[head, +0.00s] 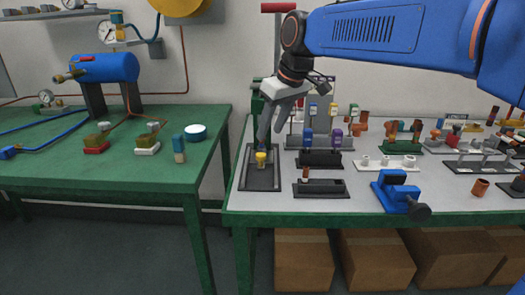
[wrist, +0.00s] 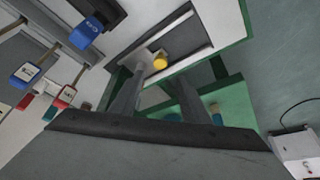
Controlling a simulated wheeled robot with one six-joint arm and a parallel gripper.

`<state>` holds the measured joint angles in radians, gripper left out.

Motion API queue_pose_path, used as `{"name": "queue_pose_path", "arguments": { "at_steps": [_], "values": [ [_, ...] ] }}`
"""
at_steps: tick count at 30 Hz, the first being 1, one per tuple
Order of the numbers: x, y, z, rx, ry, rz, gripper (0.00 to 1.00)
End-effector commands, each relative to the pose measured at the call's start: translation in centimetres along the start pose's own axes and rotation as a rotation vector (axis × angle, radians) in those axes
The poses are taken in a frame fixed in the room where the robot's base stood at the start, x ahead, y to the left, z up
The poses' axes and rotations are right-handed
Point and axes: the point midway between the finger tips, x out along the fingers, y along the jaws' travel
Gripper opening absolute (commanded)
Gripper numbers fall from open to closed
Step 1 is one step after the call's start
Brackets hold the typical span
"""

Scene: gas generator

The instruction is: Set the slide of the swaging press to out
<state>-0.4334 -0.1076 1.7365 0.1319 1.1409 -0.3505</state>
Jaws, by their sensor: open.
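The swaging press appears to be the green upright (head: 257,105) with a red T-handle (head: 278,8), standing at the left end of the right-hand table. In front of it lies a dark rectangular base (head: 262,182) with a raised rim. A yellow knob (head: 261,158), probably on the slide, stands up from this base; the slide's exact position is hard to tell. The knob also shows in the wrist view (wrist: 160,62). My gripper (head: 268,128) points down above the base. In the wrist view my gripper (wrist: 160,80) is open and empty, with the knob beyond and between its fingertips.
A blue vise-like tool (head: 398,193) sits at the front edge. A gap separates the left green table (head: 100,175).

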Motion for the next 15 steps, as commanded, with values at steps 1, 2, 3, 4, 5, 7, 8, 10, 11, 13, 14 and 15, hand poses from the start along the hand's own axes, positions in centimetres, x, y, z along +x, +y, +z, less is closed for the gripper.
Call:
{"name": "queue_pose_path", "arguments": {
  "at_steps": [1,2,3,4,5,7,8,10,11,13,14,15],
  "values": [
    [1.0,0.0,0.1,0.000,-0.003,-0.001,0.42],
    [1.6,0.0,0.1,0.000,-0.003,-0.001,0.42],
    [2.3,0.0,0.1,0.000,-0.004,-0.001,0.42],
    [2.8,0.0,0.0,0.000,-0.003,-0.001,0.42],
    [3.3,0.0,0.1,0.000,-0.003,-0.001,0.42],
    [4.5,-0.1,0.1,0.000,-0.002,-0.001,0.42],
    [5.0,-0.1,0.1,0.000,-0.003,-0.001,0.42],
    [6.2,-0.1,0.1,0.000,-0.003,-0.001,0.42],
    [6.6,-0.1,0.1,0.000,-0.003,-0.002,0.42],
    [7.5,-0.1,0.0,0.000,-0.002,-0.001,0.42],
    [7.8,0.0,0.0,0.000,-0.001,-0.001,0.42],
    [8.2,-0.1,0.0,0.000,-0.002,-0.001,0.42]
  ]
}}
